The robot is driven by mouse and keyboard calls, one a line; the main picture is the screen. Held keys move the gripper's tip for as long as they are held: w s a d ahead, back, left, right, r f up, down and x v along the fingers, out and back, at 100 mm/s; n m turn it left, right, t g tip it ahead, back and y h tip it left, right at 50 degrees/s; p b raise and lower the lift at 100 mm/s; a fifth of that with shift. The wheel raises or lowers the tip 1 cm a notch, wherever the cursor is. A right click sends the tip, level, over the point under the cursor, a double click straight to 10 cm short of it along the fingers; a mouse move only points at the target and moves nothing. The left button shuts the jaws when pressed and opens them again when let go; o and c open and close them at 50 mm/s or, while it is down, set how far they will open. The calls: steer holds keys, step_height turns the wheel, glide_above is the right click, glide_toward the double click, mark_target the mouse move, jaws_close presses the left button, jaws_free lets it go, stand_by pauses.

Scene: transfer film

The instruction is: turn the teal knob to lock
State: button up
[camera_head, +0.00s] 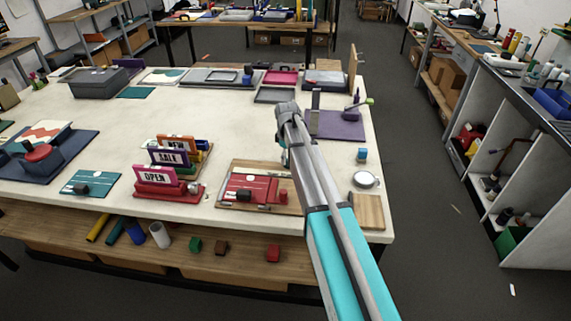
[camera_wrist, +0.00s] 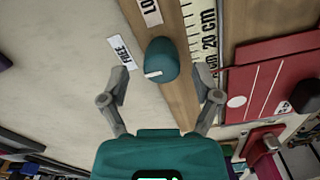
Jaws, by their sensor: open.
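The teal knob (camera_wrist: 164,58) sits on a wooden strip (camera_wrist: 181,106) in the wrist view. A white mark shows on its lower left side. A white FREE label (camera_wrist: 118,53) is to its left, and a label reading "LO" (camera_wrist: 150,12), cut off by the edge, is above it. My gripper (camera_wrist: 164,78) is open, with one finger on each side of the knob and visible gaps between them. In the head view I cannot make out the knob; my arm covers part of that area.
A ruler marked 20 cm (camera_wrist: 209,42) lies beside the wooden strip. A red plate (camera_wrist: 272,75) is to its right.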

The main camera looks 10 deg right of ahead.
steer(key=shift+f+b, duration=0.5)
steer(key=shift+f, duration=0.2)
steer(key=c, duration=1.1)
steer(key=shift+a, duration=0.1)
jaws_close()
